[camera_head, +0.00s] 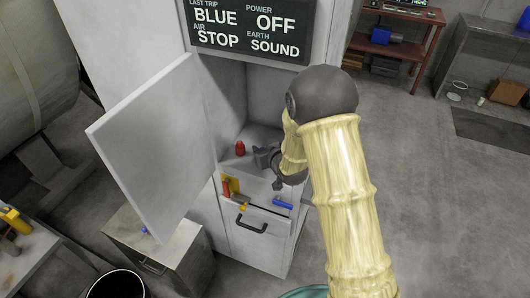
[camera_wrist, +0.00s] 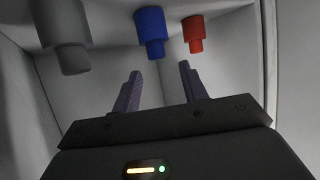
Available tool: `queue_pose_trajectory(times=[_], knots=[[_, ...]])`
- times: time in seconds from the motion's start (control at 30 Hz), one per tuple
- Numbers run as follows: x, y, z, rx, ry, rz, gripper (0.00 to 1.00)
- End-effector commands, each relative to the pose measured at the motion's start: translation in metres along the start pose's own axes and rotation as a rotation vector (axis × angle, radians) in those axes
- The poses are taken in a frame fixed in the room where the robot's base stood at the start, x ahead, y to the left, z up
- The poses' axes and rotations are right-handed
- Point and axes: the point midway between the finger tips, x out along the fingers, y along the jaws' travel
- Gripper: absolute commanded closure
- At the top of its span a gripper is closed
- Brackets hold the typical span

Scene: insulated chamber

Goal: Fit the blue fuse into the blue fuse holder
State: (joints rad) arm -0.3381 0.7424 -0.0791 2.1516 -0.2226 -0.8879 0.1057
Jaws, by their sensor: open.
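A blue stepped cylinder (camera_wrist: 150,31) shows in the wrist view inside the white cabinet, ahead of my gripper (camera_wrist: 160,72) and roughly between its two fingers. The fingers are apart, with nothing between them. In the head view my gripper (camera_head: 263,158) is inside the open cabinet, and it and my arm hide that blue cylinder. A smaller blue cylinder (camera_head: 282,203) lies lower down at the cabinet's drawer front. I cannot tell from the shapes which blue piece is the fuse and which is the holder.
A red stepped cylinder (camera_wrist: 194,33) and a grey one (camera_wrist: 63,35) flank the blue one; the red one also shows in the head view (camera_head: 240,148). The cabinet door (camera_head: 160,135) stands open at left. A sign (camera_head: 250,28) reads "LAST TRIP BLUE" and "POWER OFF".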

Motion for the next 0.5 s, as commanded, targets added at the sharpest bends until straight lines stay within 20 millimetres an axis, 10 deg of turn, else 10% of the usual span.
queue_pose_trajectory(times=[0.5], knots=[[-0.031, 0.001, -0.066, 0.001, 0.003, 0.0, 0.57]])
